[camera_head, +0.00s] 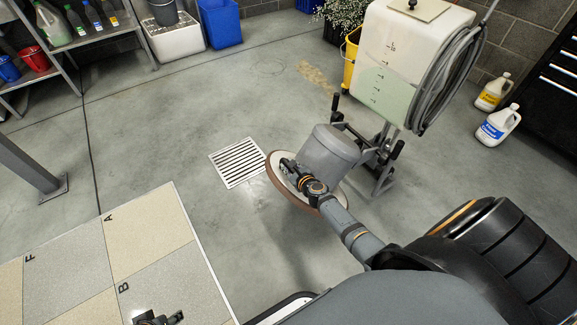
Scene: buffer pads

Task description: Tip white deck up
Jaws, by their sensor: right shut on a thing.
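The white deck (279,180) is a round disc with a brown rim, below a grey cylindrical motor housing (331,152) in the middle of the floor. My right gripper (288,167) reaches in from the lower right and is shut on the deck at its near left side. The arm and gripper hide part of the deck. I cannot tell whether the deck's far edge is off the floor. My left gripper (158,319) shows only in part at the bottom edge, over the tiled board and away from the deck.
The machine's white tank (405,45) with coiled hose stands behind the housing. A floor drain (238,161) lies left of the deck. A lettered tile board (150,236) is at lower left. White jugs (497,126) stand at right.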

